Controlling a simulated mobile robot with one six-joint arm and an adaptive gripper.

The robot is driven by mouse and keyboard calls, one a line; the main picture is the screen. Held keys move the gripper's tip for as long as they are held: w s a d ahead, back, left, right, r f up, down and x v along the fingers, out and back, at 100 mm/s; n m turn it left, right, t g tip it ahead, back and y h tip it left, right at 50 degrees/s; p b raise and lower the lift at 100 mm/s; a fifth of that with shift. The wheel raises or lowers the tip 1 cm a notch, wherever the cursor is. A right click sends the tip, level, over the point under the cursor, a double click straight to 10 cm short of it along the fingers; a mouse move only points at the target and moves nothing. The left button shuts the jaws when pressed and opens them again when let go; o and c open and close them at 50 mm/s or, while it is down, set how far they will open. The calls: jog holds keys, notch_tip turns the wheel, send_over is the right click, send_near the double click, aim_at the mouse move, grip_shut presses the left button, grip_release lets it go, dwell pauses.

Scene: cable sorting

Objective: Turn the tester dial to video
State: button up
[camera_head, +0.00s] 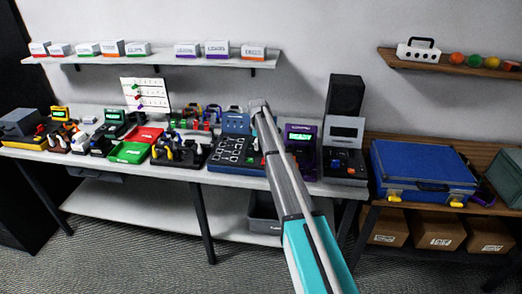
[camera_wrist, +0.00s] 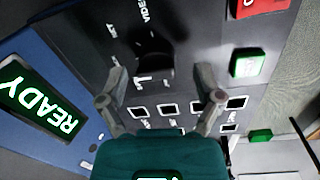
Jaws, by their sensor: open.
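The tester dial (camera_wrist: 153,55) is a dark round knob on the dark panel, at the top middle of the wrist view. The word VIDEO is printed above it, with other labels around its left and lower sides. My gripper (camera_wrist: 161,78) is open, one finger left and one right of the dial in the picture; whether either touches it I cannot tell. In the head view the tester (camera_head: 236,158) is a dark panel with white-outlined squares and a blue back part. My gripper (camera_head: 259,106) is over its right side, and my arm hides part of it.
The wrist view shows a READY screen (camera_wrist: 38,98), a green button (camera_wrist: 247,65), a red part (camera_wrist: 262,6) and several square sockets beside the dial. In the head view, a purple device (camera_head: 301,138) and a dark box with a grey top (camera_head: 344,140) stand close on the right.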

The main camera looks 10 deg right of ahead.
jog(key=shift+f+b, duration=0.5)
jog(key=shift+f, duration=0.2)
jog(key=c, duration=1.1)
jog(key=shift+d, duration=0.5)
jog(key=shift+a, duration=0.45)
jog(key=shift+a+m, duration=0.2)
jog(key=shift+m, duration=0.4)
jog(key=shift+s+f, duration=0.1)
jog(key=shift+s, duration=0.1)
